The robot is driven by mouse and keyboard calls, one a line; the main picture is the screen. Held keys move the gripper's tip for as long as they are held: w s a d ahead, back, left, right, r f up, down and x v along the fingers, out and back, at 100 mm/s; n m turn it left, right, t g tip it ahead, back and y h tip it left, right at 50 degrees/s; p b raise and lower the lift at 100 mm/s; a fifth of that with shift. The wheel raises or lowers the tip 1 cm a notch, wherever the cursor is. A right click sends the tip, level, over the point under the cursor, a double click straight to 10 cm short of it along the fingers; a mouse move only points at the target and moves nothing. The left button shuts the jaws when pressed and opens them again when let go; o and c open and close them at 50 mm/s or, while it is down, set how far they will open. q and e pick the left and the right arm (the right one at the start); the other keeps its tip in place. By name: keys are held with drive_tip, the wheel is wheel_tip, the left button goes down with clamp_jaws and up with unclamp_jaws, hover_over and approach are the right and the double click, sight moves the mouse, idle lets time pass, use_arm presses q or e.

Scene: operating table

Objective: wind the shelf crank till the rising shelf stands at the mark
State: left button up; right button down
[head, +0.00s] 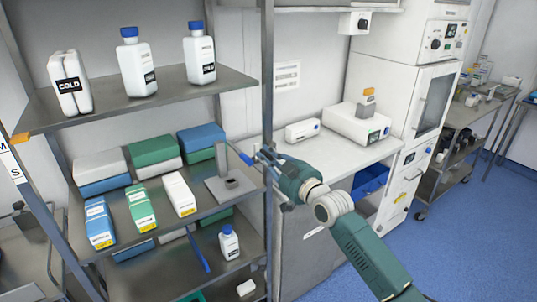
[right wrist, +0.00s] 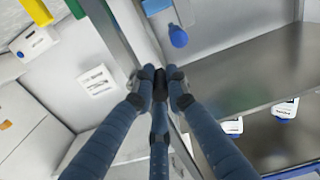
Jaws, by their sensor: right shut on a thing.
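The rising shelf (head: 165,95) is the grey upper shelf, carrying a white COLD pack and two white bottles with blue caps. An orange tab (head: 20,138) is at its front left corner, beside a white strip with letters M and S (head: 12,165) on the left post. My right gripper (head: 258,156) is at the rack's right post with its fingers drawn together. A slim blue handle (head: 245,158), seemingly the crank's, is at the fingertips. In the right wrist view, the fingers (right wrist: 160,85) meet at dark tips, hiding what they hold; a blue knob (right wrist: 178,38) is just beyond.
The middle shelf (head: 150,228) holds several boxes and a grey bracket (head: 226,188). A bottle (head: 229,243) stands on the lower shelf. To the right are a white counter (head: 335,150) with devices, a tall white cabinet (head: 400,85) and open blue floor (head: 470,235).

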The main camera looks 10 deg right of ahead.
sight(272, 143)
drive_tip(key=r+m, duration=0.1)
drive_tip(key=m, duration=0.1)
drive_tip(key=r+m+p, duration=0.2)
drive_tip(key=m, duration=0.1)
drive_tip(key=shift+d+m, duration=0.2)
drive_tip(key=shift+m, duration=0.1)
drive_tip(key=shift+w+d+r+m+p, duration=0.15)
drive_tip(key=shift+r+m+p, duration=0.1)
drive_tip(key=shift+m, duration=0.4)
drive_tip(key=shift+d+r+m+p, duration=0.15)
drive_tip(key=shift+m+p, duration=0.1)
drive_tip(key=shift+m, duration=0.45)
drive_tip(key=shift+w+d+r+m+p, duration=0.15)
drive_tip(key=shift+r+m+p, duration=0.1)
drive_tip(key=shift+m, duration=0.4)
drive_tip(key=c, duration=1.8)
unclamp_jaws()
drive_tip(key=shift+o, duration=0.3)
drive_tip(key=shift+f, duration=0.2)
